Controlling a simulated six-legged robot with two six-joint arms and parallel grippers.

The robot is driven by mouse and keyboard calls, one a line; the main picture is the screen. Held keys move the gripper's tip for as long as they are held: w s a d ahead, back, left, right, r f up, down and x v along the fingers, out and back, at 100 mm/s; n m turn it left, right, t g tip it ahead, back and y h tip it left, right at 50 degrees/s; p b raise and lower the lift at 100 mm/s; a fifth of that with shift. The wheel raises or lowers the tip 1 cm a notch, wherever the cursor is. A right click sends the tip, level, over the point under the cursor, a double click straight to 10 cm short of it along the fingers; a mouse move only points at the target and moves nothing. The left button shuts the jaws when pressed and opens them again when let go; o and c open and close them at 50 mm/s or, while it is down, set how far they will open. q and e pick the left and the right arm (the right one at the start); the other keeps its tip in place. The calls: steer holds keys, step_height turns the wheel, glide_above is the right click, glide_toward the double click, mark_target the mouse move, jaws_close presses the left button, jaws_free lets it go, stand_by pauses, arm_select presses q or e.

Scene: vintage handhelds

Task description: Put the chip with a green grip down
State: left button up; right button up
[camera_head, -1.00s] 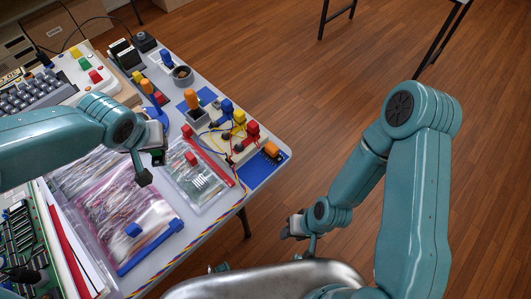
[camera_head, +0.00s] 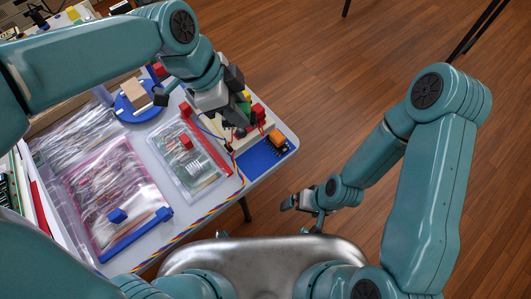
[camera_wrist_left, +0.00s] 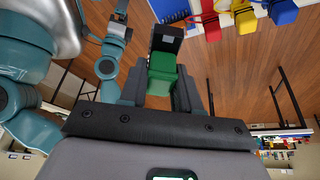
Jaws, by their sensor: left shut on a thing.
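My left gripper (camera_head: 232,108) is above the far right part of the table, over a pale board with coloured grips. In the left wrist view its fingers (camera_wrist_left: 161,86) are shut on the chip's green grip (camera_wrist_left: 162,70). The dark chip body (camera_wrist_left: 166,38) shows beyond the grip, clear of the surfaces around it in that view.
A blue board (camera_head: 258,160) with an orange part (camera_head: 277,138) lies at the table's right corner. Red grips (camera_head: 258,112) stand beside the gripper. A clear case (camera_head: 190,165), a pink bag (camera_head: 108,185) and a round blue stand (camera_head: 138,112) lie to the left.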

arm_select(q)
steer(key=shift+s+d+r+m, duration=0.2)
steer(key=shift+s+d+m, duration=0.2)
steer(key=shift+d+m, duration=0.3)
steer(key=shift+s+d+f+m+g, duration=0.2)
steer(key=shift+s+m+g, duration=0.05)
steer(key=shift+m+g, duration=0.05)
steer(key=b, duration=0.1)
glide_above(258, 159)
steer(key=s+a, duration=0.1)
steer(key=a, duration=0.1)
steer(key=f, duration=1.5)
steer(key=shift+s+d, duration=0.1)
steer(key=shift+d, duration=0.15)
step_height(258, 159, down, 4)
steer(key=shift+s+r+b, duration=0.1)
steer(key=shift+r+b, duration=0.05)
steer(key=shift+b, duration=0.2)
steer(key=shift+f, duration=0.35)
